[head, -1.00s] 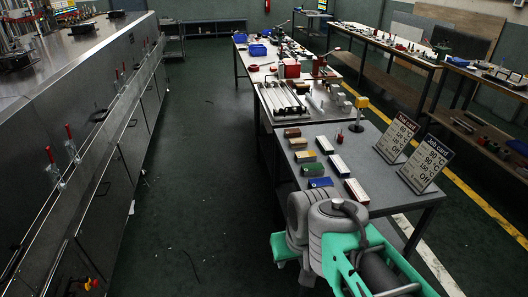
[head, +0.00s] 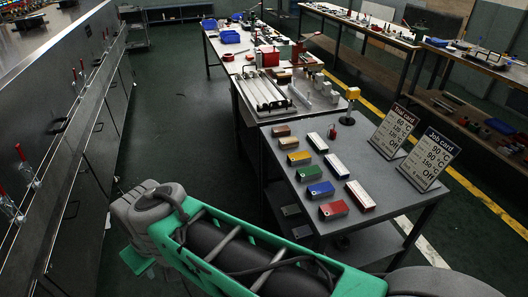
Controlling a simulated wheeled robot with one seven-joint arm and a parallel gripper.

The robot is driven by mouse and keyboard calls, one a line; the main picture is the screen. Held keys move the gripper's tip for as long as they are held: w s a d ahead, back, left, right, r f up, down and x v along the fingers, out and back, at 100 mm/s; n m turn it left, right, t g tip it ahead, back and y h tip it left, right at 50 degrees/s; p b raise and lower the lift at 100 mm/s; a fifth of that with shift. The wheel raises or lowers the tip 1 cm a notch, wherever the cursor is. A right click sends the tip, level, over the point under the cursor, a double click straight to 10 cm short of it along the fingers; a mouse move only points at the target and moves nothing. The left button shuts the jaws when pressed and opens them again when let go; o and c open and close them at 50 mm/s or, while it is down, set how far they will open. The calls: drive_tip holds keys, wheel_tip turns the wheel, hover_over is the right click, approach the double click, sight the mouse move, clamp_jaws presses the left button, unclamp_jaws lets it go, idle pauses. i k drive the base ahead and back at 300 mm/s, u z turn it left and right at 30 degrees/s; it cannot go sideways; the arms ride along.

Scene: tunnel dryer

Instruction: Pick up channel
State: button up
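Several short block-like pieces lie in two rows on the near table (head: 278,178). The left row holds a brown piece (head: 280,131), a yellow one (head: 299,158), a green one (head: 307,174), a blue one (head: 321,190) and a red one (head: 333,210). Long pale rails (head: 262,92) lie on a board on the table behind. I cannot tell which piece is the channel. My arm crosses the bottom of the view; my gripper is not visible.
Two cards, the trial card (head: 394,130) and the job card (head: 430,159), stand at the near table's right. A yellow-topped post (head: 352,94) stands at its back. A long metal machine (head: 60,130) with red-handled clamps lines the left. The floor between is clear.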

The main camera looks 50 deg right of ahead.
sight(301, 157)
drive_tip(key=z, duration=0.25)
drive_tip(key=i, duration=1.3)
drive_tip(key=z, duration=0.6)
